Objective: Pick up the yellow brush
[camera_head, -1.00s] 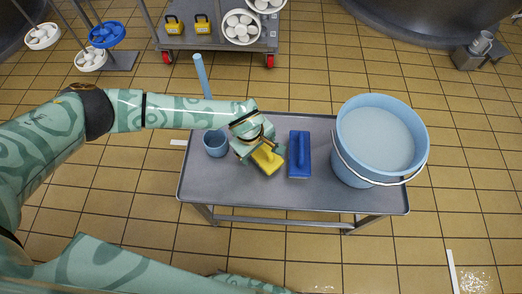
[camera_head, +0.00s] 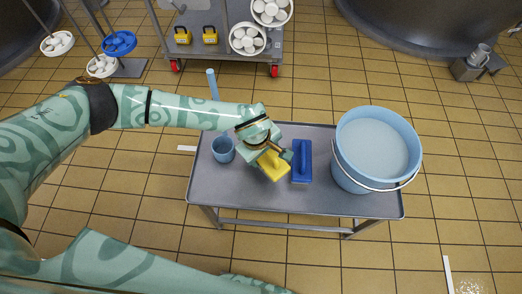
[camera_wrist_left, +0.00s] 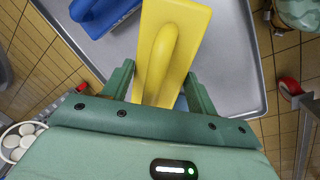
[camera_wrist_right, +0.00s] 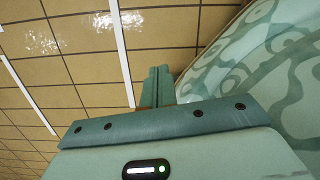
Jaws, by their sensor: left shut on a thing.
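The yellow brush (camera_head: 274,168) is at the middle of the grey table (camera_head: 240,190) in the head view, partly covered by my left gripper (camera_head: 275,151).
A blue brush (camera_head: 302,162) lies close to the right of the yellow one. The table's front strip is bare.

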